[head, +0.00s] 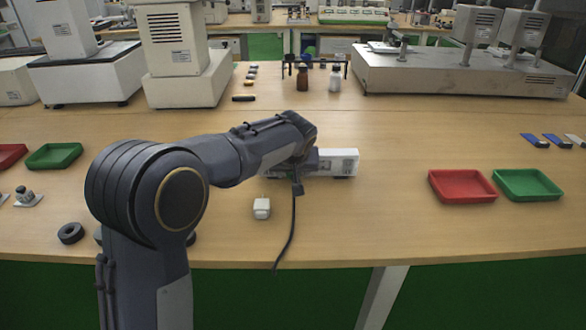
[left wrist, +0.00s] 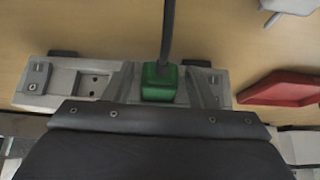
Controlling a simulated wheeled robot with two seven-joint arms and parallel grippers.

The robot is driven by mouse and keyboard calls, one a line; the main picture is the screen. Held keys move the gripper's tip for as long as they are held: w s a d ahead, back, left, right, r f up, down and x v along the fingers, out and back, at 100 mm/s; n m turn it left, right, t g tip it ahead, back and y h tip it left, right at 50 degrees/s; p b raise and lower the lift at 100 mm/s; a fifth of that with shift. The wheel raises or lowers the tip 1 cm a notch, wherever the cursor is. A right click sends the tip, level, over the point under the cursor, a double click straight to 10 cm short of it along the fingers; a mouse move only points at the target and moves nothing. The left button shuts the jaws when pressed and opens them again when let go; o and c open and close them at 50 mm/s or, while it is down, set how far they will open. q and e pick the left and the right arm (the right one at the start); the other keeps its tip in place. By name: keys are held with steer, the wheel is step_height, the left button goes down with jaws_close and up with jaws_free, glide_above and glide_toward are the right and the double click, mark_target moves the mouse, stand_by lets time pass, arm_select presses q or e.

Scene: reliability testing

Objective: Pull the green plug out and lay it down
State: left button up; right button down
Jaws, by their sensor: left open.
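The green plug (left wrist: 160,82) sits in the white power strip (left wrist: 60,85) in the left wrist view, with a black cable (left wrist: 168,30) running from it. My left gripper (left wrist: 163,90) is open, with its grey fingers on either side of the plug; I cannot tell whether they touch it. In the head view the strip (head: 338,160) shows partly behind my left arm, and the cable (head: 291,225) hangs toward the table's front edge. The plug is hidden there. My right gripper is not in view.
A white block-shaped adapter (head: 262,208) stands left of the cable. A red tray (head: 460,198) and a green tray (head: 527,198) lie to the right, with clear table between them and the strip. Bottles (head: 304,79) and instruments (head: 460,75) stand behind.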

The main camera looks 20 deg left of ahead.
arm_select(q)
jaws_close()
steer(key=shift+s+d, duration=0.1)
steer(key=shift+s, duration=0.05)
steer(key=shift+s+d+b, duration=0.2)
steer(key=shift+s+b, duration=0.25)
steer(key=shift+s, duration=0.25)
steer(key=shift+s+d+b, duration=0.2)
steer(key=shift+s+b, duration=0.25)
steer(key=shift+s, duration=0.3)
steer(key=shift+s+d+b, duration=0.2)
steer(key=shift+s+b, duration=0.25)
steer(key=shift+s, duration=0.25)
steer(key=shift+s, duration=0.2)
